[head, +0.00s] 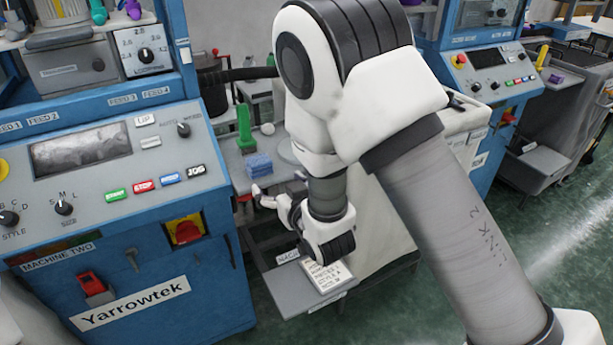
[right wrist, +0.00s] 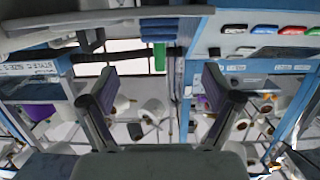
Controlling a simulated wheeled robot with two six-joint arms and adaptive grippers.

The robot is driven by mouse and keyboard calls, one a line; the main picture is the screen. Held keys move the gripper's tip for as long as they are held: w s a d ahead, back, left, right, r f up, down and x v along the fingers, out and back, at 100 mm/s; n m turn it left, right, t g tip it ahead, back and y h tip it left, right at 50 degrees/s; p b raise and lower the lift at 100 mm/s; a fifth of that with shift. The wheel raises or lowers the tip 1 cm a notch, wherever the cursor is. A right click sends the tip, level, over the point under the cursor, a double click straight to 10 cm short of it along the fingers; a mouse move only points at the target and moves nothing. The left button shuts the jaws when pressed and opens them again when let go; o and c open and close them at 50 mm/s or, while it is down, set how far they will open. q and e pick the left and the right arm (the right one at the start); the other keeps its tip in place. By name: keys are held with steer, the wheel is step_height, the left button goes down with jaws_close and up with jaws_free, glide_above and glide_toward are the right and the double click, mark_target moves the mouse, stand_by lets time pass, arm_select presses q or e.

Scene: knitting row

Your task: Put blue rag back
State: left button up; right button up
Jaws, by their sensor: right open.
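The blue rag (head: 258,165) is a small folded stack on a grey shelf between the two blue machines. In the right wrist view, which is upside down, the blue rag (right wrist: 170,30) shows beyond the fingers, between their lines. My right gripper (head: 262,198) is just below and in front of the rag in the head view, apart from it as far as I can tell. In the right wrist view my right gripper (right wrist: 157,82) is open, with nothing between its fingers. My arm hides part of the shelf. My left gripper is not in view.
A green upright object (head: 244,128) stands on the shelf behind the rag. The blue Yarrowtek machine (head: 150,270) with its control panel is close on the left. A grey tray with a printed card (head: 326,275) sits below my gripper. Another blue machine (head: 485,75) stands at right.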

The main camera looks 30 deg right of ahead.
steer(key=s+d+f+g, duration=0.1)
steer(key=s+f+g, duration=0.3)
steer(key=f, duration=0.5)
steer(key=s+d+f+g, duration=0.25)
steer(key=s+f, duration=0.35)
steer(key=f, duration=0.3)
steer(key=s+f+g, duration=0.4)
steer(key=s+f, duration=0.3)
steer(key=s, duration=0.5)
steer(key=s+f+g, duration=0.5)
steer(key=s+f, duration=0.2)
steer(key=s, duration=0.4)
steer(key=shift+s+d+m, duration=0.3)
steer(key=shift+s+d, duration=0.05)
steer(key=shift+s, duration=0.05)
steer(key=shift+w, duration=0.1)
